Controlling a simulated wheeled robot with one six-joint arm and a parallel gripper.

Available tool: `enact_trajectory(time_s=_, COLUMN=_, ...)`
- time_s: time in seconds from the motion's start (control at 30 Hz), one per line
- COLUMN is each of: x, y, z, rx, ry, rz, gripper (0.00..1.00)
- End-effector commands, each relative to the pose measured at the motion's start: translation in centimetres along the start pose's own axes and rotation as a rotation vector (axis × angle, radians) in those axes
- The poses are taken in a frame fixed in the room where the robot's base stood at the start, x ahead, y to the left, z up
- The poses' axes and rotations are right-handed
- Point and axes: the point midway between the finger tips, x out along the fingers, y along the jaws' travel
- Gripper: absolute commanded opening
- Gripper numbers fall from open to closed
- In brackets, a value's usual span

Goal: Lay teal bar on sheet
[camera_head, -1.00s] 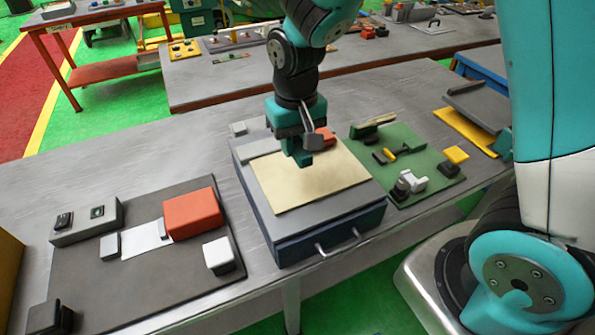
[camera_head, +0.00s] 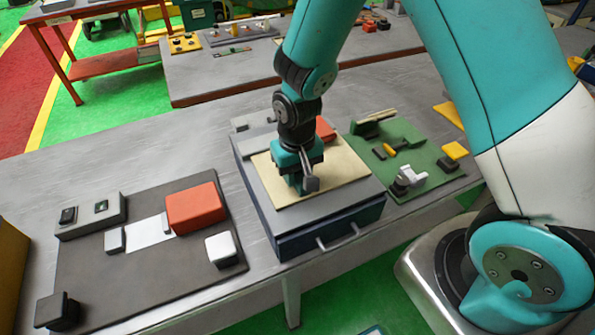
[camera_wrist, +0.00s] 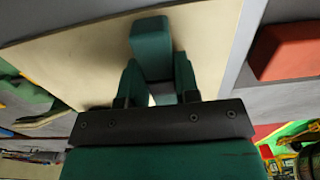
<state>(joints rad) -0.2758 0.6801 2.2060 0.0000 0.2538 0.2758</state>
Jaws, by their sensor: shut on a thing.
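The cream sheet (camera_head: 347,184) lies flat on top of a grey and blue drawer box. My gripper (camera_head: 300,187) points down over the middle of the sheet. In the wrist view my gripper (camera_wrist: 159,72) is shut on the teal bar (camera_wrist: 151,48), whose near end sticks out beyond the fingers. The sheet fills the space behind it in that view (camera_wrist: 90,66). In the head view the bar is hard to tell from the teal fingers. I cannot tell whether the bar touches the sheet.
An orange-red block (camera_head: 326,128) stands at the sheet's back edge, close to my gripper. To the right is a green board (camera_head: 428,160) with several small parts. To the left is a dark board (camera_head: 90,266) with a larger orange block (camera_head: 195,207).

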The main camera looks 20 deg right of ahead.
Motion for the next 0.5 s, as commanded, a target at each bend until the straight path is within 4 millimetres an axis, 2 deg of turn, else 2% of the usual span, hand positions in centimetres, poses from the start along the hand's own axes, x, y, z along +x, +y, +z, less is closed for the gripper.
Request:
enact_trajectory(time_s=0.03, x=0.23, y=0.0, z=0.0, rx=0.0, ry=0.0, rz=0.0, gripper=0.32)
enact_trajectory(time_s=0.13, x=0.12, y=0.0, z=0.0, rx=0.0, ry=0.0, rz=0.0, gripper=0.55)
enact_trajectory(time_s=0.5, x=-0.49, y=-0.01, z=-0.04, rx=0.0, ry=0.001, rz=0.0, gripper=0.55)
